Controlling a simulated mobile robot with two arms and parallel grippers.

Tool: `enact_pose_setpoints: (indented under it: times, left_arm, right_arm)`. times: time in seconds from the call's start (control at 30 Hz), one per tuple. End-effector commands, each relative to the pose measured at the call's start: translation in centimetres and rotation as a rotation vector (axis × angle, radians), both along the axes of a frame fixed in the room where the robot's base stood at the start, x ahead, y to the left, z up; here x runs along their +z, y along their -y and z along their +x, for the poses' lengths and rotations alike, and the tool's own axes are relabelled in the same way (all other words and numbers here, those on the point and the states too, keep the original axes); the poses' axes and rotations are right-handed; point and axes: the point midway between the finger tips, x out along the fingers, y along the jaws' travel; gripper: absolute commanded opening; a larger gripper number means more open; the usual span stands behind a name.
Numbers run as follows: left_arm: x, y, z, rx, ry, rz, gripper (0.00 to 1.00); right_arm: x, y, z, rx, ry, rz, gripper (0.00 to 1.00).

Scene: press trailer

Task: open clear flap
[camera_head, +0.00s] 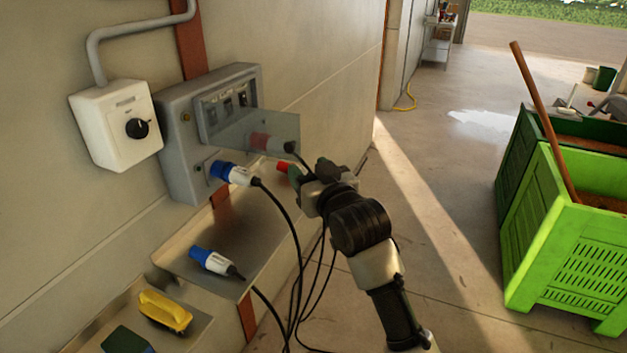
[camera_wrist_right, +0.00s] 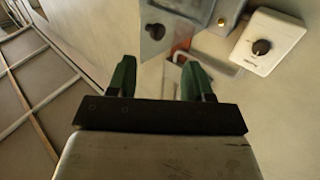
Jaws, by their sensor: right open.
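The clear flap (camera_head: 272,124) is a see-through panel on the grey electrical box (camera_head: 180,135) on the wall. It juts out to the right of the box, and the dark switches (camera_head: 228,101) show uncovered above it. A red plug (camera_head: 259,141) shows through it. My right gripper (camera_head: 306,170) is open just below and right of the flap's outer end, apparently apart from it. In the wrist view its green fingers (camera_wrist_right: 158,68) are spread with nothing between them. Whether a fingertip touches the flap cannot be told. My left gripper is out of view.
A blue-and-white plug (camera_head: 232,173) sits in the box's underside, its black cable hanging near my right arm. Another blue plug (camera_head: 211,261) lies on a metal shelf (camera_head: 185,262). A white dial box (camera_head: 117,125) is at left. Green crates (camera_head: 560,235) stand right; the floor between is clear.

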Motion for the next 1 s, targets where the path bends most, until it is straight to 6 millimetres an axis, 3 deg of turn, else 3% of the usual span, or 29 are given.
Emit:
enact_pose_setpoints:
  times: [0.43, 0.57, 0.63, 0.67, 0.77, 0.87, 1.0]
  left_arm:
    - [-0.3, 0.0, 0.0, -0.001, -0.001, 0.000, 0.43]
    - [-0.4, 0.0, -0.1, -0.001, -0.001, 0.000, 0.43]
    - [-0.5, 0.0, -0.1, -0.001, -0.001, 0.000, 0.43]
    - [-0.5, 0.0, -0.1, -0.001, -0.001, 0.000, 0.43]
    - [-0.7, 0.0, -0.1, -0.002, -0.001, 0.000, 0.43]
    - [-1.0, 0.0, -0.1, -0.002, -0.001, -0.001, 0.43]
    - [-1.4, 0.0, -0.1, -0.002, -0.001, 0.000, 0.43]
  right_arm:
    - [0.0, 0.7, -1.0, -0.001, -0.002, -0.001, 0.51]
    - [-0.8, 0.8, -0.8, -0.005, -0.013, -0.003, 0.34]
    - [-2.8, 1.1, -0.3, -0.016, -0.044, -0.012, 0.23]
    - [-4.2, 1.3, -0.1, -0.023, -0.066, -0.018, 0.19]
    - [-10.9, 2.4, 0.9, -0.055, -0.168, -0.049, 0.04]
    - [-20.3, 4.2, 0.7, -0.094, -0.305, -0.093, 0.00]
    - [-33.9, 7.3, -2.3, -0.144, -0.500, -0.162, 0.00]
